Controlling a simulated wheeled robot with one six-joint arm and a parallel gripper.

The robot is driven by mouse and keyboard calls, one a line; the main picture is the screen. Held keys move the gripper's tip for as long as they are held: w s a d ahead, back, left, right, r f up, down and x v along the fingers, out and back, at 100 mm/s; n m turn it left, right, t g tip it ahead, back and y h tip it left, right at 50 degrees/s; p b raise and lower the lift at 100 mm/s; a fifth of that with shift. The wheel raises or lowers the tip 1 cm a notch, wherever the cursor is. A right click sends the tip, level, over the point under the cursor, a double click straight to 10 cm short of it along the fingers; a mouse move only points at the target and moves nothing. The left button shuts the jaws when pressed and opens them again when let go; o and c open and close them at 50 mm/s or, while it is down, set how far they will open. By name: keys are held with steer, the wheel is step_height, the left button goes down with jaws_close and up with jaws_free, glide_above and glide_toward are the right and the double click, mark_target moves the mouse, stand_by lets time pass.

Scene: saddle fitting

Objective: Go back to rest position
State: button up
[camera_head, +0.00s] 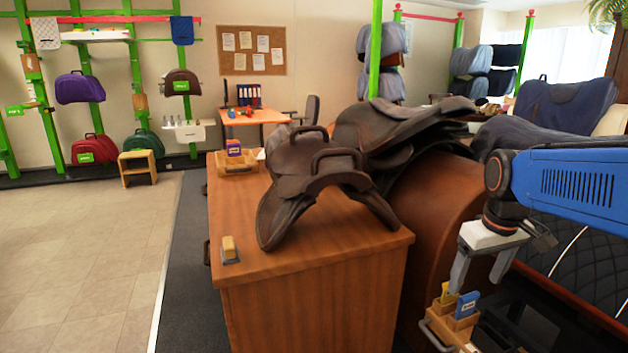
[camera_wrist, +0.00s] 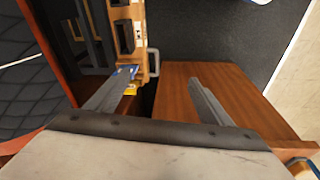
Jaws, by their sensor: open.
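My gripper (camera_head: 478,282) is at the lower right of the head view, at the end of my blue arm, pointing down with its fingers apart. I see nothing between them. In the wrist view my gripper (camera_wrist: 152,92) also shows two spread grey fingers. Just below it is a small wooden caddy (camera_head: 440,330) with a grey handle, holding a blue item (camera_head: 467,305) and a yellow item (camera_head: 447,292). In the wrist view the blue item (camera_wrist: 124,74) and the caddy (camera_wrist: 139,35) lie near the left finger; contact cannot be told.
A brown saddle (camera_head: 310,180) sits on the wooden cabinet (camera_head: 315,300), with a small brush-like block (camera_head: 229,248) and a wooden tray (camera_head: 238,168). Another saddle (camera_head: 400,125) rests on a rounded brown stand (camera_head: 435,215) left of my arm.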

steer(key=s+a+f+m+t, duration=0.1)
steer(key=s+a+f, duration=0.2)
steer(key=s, duration=0.5)
steer(key=s+a+f+m+t, duration=0.1)
steer(key=s+a+f, duration=0.2)
steer(key=s, duration=0.4)
steer(key=shift+s+t, duration=0.3)
steer(key=shift+s, duration=0.1)
steer(key=shift+c, duration=0.7)
